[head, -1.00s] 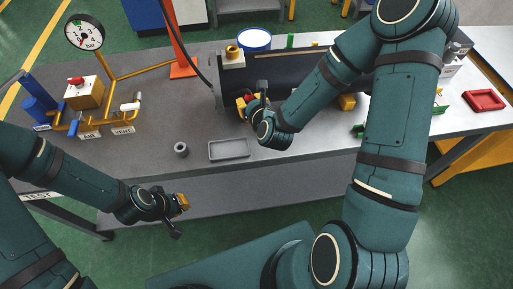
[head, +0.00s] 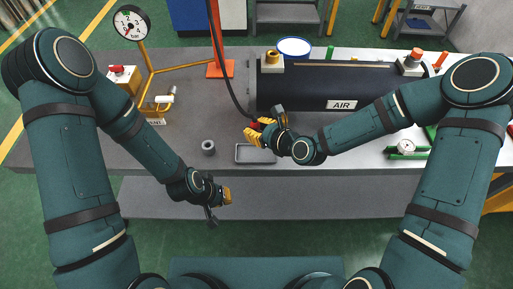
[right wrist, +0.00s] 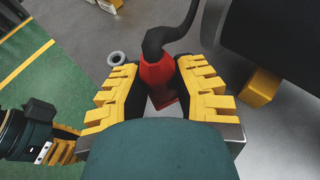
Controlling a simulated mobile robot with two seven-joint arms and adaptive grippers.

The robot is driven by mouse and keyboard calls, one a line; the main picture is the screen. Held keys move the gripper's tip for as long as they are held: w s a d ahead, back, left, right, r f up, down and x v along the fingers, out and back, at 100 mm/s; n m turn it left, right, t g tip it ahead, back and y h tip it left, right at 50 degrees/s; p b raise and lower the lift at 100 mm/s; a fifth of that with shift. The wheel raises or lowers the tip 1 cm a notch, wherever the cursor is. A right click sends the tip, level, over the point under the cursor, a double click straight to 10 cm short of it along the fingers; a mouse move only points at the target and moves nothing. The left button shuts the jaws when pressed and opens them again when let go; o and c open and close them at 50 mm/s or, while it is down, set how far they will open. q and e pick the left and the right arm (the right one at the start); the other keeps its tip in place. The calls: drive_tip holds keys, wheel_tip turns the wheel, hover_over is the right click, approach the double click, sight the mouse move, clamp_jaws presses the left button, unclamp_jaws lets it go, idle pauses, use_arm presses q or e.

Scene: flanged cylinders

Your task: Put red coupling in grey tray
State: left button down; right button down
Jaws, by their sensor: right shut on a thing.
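The red coupling (right wrist: 157,76) is on the end of a black hose, between the yellow fingers of my right gripper (right wrist: 163,95) in the right wrist view. My right gripper (head: 257,133) is shut on it; in the head view only a little red (head: 256,126) shows. The grey tray (head: 238,160) lies on the bench just in front of this gripper, with its far edge partly hidden. The gripper's height above the bench is hard to tell. My left gripper (head: 226,195) is near the bench's front edge, apart from the tray; its finger gap is unclear.
A grey ring (head: 208,147) stands left of the tray. The black AIR tank (head: 315,85) lies behind my right gripper, and the black hose (head: 222,75) comes down to its left. A gauge (head: 132,22) on yellow pipes stands at the left. Bench left of the ring is clear.

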wheel_tip(320, 180, down, 8)
drive_tip(key=shift+w+f+b, duration=0.1)
drive_tip(key=shift+f+b, duration=0.15)
drive_tip(key=shift+b, duration=0.15)
drive_tip(key=shift+f, duration=0.1)
drive_tip(key=c, duration=0.8)
unclamp_jaws()
drive_tip(key=shift+c, duration=0.2)
